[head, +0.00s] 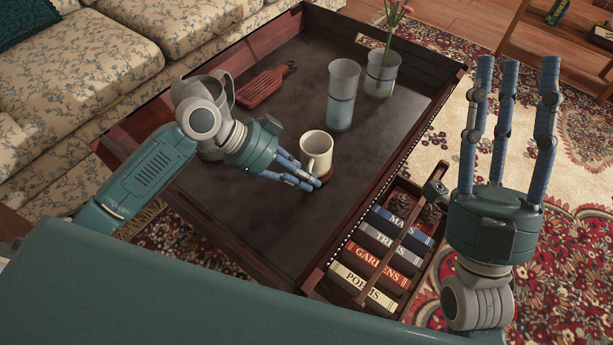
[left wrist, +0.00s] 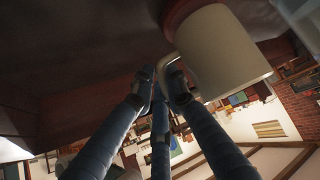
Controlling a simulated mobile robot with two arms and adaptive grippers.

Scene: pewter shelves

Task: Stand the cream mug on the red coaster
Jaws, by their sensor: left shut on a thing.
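The cream mug (head: 317,148) is upright over the red coaster (head: 327,176) on the dark tray-like table top. In the left wrist view the mug (left wrist: 222,50) appears upside down, with the coaster (left wrist: 178,12) right at its base. I cannot tell whether a thin gap lies between them. My left gripper (head: 304,178) is shut on the mug's handle; its fingers (left wrist: 163,78) meet at the handle in the left wrist view. My right gripper (head: 512,85) is open and empty, fingers pointing up, right of the table. Most of the coaster is hidden behind the mug and fingers.
A grey pitcher (head: 221,88) stands behind my left wrist. A tall glass (head: 342,95) and a glass with flowers (head: 381,74) stand behind the mug. Books (head: 371,262) fill a side rack. The near table top is clear.

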